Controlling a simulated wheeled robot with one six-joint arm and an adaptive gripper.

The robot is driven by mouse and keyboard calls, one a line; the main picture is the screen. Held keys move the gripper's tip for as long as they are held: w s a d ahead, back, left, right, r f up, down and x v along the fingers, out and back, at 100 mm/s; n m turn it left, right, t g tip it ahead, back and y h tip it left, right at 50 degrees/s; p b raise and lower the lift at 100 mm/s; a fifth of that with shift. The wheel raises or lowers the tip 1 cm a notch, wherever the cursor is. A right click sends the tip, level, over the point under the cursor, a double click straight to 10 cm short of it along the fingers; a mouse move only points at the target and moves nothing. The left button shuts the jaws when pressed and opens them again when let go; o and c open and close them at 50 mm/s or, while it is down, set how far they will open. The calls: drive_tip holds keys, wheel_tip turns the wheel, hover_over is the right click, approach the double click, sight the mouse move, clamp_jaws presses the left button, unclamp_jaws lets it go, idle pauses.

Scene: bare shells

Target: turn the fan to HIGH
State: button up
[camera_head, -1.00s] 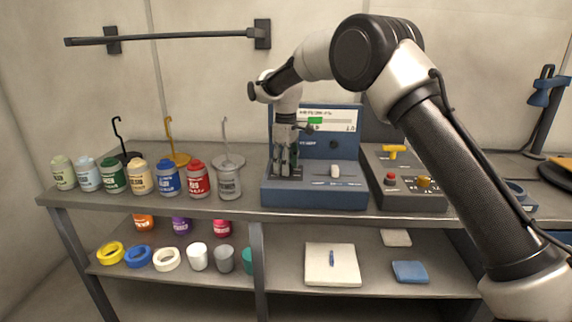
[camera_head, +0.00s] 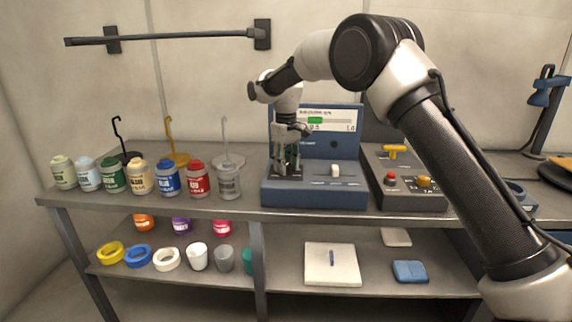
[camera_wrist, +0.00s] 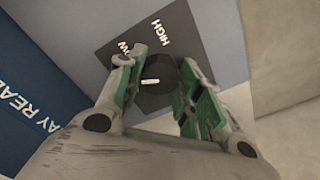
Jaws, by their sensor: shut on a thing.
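The blue console (camera_head: 312,195) stands on the bench, with an upright panel and a small screen (camera_head: 330,120) with a green bar. My gripper (camera_head: 287,168) is at the left part of its base. The plate reads HIGH in full; another label, ending in "OW", is partly behind the left finger. The mark points toward the left in that view. My gripper is shut on the knob. The head view hides the knob.
A white switch (camera_head: 335,170) is to the right on the console base. A grey box (camera_head: 405,195) with red and yellow controls stands close on the right.

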drive_tip(key=m, duration=0.4)
drive_tip(key=shift+m, duration=0.3)
drive_tip(key=m, duration=1.4)
drive_tip(key=shift+m, duration=0.4)
drive_tip(key=o, duration=1.1)
drive_tip(key=shift+c, duration=0.2)
